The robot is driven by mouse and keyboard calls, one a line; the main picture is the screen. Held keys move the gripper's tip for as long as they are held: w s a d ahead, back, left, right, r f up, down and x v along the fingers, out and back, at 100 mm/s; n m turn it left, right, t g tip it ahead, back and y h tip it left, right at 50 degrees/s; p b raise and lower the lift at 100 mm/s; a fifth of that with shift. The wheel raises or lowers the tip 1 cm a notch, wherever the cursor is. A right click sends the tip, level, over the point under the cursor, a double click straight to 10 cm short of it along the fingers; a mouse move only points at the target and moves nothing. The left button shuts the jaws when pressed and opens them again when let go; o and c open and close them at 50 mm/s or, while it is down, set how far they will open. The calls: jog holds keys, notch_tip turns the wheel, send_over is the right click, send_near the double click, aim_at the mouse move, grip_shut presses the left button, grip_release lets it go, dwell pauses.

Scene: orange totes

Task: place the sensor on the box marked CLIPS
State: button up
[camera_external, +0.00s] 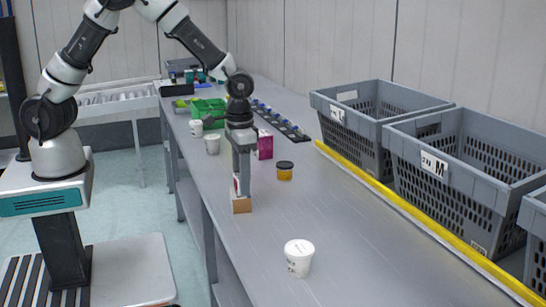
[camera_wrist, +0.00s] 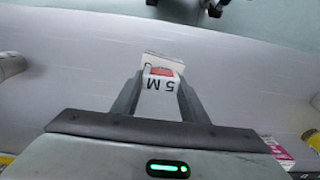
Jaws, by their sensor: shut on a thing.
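My gripper (camera_external: 242,190) points straight down over the near part of the bench. It is shut on a small box-like thing with a white and red face (camera_wrist: 162,78), which carries dark marks like "5 M". In the outside view a small brown block (camera_external: 241,204) shows directly below the fingertips, at bench level. I cannot tell whether this is the lower part of the held thing or a separate box. No marking CLIPS is readable in either view. I cannot clearly pick out the sensor. The fingers hide part of the held thing.
A white tub (camera_external: 299,257) stands nearer on the bench, and an amber jar (camera_external: 285,171) and a magenta box (camera_external: 265,145) stand behind my gripper. White cups (camera_external: 212,144) and a green tray (camera_external: 208,108) are farther back. Grey crates (camera_external: 455,170) line the right, behind a yellow strip (camera_external: 400,205).

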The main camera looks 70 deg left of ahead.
jog(key=shift+f, duration=0.25)
jog(key=o, duration=1.1)
jog(key=shift+r, duration=0.1)
notch_tip(320, 180, up, 12)
jog(key=shift+r+p, duration=0.2)
jog(key=shift+p, duration=0.2)
